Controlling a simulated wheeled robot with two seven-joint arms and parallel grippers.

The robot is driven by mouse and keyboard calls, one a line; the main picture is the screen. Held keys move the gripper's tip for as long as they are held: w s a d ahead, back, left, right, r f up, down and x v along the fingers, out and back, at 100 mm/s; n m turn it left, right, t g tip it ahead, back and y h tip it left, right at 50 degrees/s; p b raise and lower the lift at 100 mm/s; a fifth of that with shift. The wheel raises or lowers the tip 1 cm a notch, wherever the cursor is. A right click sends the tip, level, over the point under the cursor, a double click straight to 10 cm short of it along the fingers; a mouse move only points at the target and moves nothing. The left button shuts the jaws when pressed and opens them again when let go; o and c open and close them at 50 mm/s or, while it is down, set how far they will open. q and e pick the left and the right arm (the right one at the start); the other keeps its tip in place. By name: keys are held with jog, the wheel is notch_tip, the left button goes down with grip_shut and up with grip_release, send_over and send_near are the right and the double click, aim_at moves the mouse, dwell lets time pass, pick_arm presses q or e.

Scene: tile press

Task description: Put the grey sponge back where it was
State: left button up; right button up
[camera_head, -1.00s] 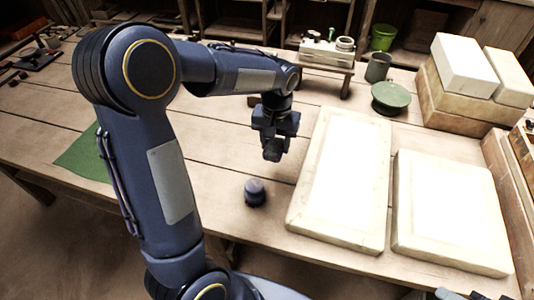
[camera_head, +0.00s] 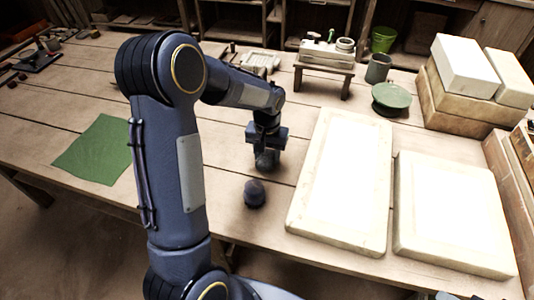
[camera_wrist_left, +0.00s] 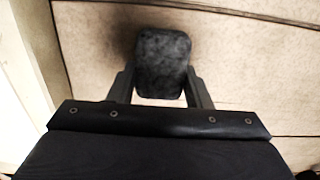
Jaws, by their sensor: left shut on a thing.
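My left gripper (camera_head: 266,150) is shut on the grey sponge (camera_head: 266,161), over the bare tabletop left of the long pale slab. In the left wrist view the dark grey sponge (camera_wrist_left: 163,62) sits between the two fingers (camera_wrist_left: 160,90), with a dark shadow on the wood beside it. My right gripper is not clearly in view.
Two pale slabs (camera_head: 340,185) (camera_head: 450,215) lie to the right. A green cloth (camera_head: 95,150) lies at left. A small wooden stand (camera_head: 325,70) and a green round dish (camera_head: 390,98) are behind.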

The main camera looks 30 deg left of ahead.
aim_at(267, 154)
pick_arm(q)
jog(key=shift+f, duration=0.2)
jog(key=o, duration=0.9)
jog(key=shift+r, duration=0.1)
jog(key=shift+r, duration=0.2)
notch_tip(267, 154, up, 12)
jog(key=p, duration=0.2)
jog(key=s+d+r+t+h, duration=0.1)
jog(key=s+d+t, duration=0.1)
jog(key=s, duration=0.5)
jog(key=s+d+r+t+h, duration=0.1)
jog(key=s+d, duration=0.2)
jog(key=s, duration=0.5)
jog(key=s+d+r+m+t+h, duration=0.1)
jog(key=s+d+t, duration=0.1)
jog(key=s, duration=0.6)
jog(key=shift+s+d+r+t+h, duration=0.1)
jog(key=shift+s+d+t+h, duration=0.05)
jog(key=shift+d+t+h, duration=0.2)
